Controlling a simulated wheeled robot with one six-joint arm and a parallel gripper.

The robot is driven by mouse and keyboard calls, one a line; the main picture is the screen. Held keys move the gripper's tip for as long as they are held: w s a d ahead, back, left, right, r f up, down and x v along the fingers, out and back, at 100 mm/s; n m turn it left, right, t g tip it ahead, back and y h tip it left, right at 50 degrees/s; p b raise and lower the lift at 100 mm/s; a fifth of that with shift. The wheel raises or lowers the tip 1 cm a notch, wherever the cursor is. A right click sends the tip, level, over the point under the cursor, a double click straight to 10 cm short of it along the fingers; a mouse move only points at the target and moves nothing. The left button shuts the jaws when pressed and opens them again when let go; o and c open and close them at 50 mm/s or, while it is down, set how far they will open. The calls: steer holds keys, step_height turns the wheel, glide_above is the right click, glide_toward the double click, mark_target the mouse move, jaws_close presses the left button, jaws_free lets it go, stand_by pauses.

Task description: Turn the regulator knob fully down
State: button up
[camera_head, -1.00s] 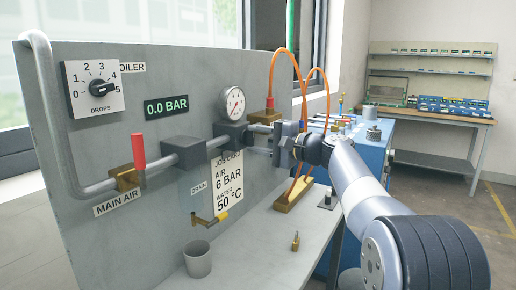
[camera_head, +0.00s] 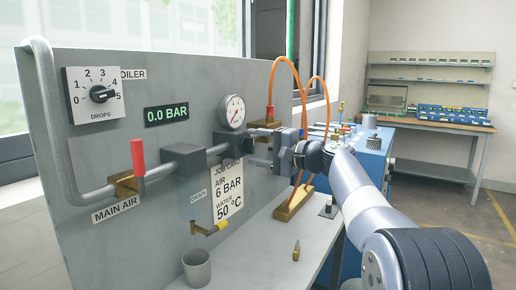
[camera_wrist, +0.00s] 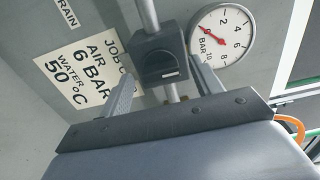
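The regulator is a dark block (camera_head: 230,140) on the pipe, under the round white gauge (camera_head: 232,112). In the wrist view its dark knob face (camera_wrist: 161,68) shows between my fingers, with the gauge (camera_wrist: 222,36) to the right. My gripper (camera_head: 253,149) is just right of the block in the head view. In the wrist view my gripper (camera_wrist: 163,88) is open, one finger on each side of the knob. I see gaps between the fingers and the knob. The gauge needle points near zero. The display (camera_head: 166,113) reads 0.0 BAR.
A red-handled main air valve (camera_head: 138,157) and another dark block (camera_head: 183,159) are left along the pipe. Orange hoses (camera_head: 297,80) arch behind my gripper. A drops dial (camera_head: 95,95) is upper left.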

steer(key=shift+d, duration=0.1)
steer(key=v, duration=1)
steer(key=shift+s+d, duration=0.25)
steer(key=x, duration=1.1)
steer(key=shift+r, duration=0.15)
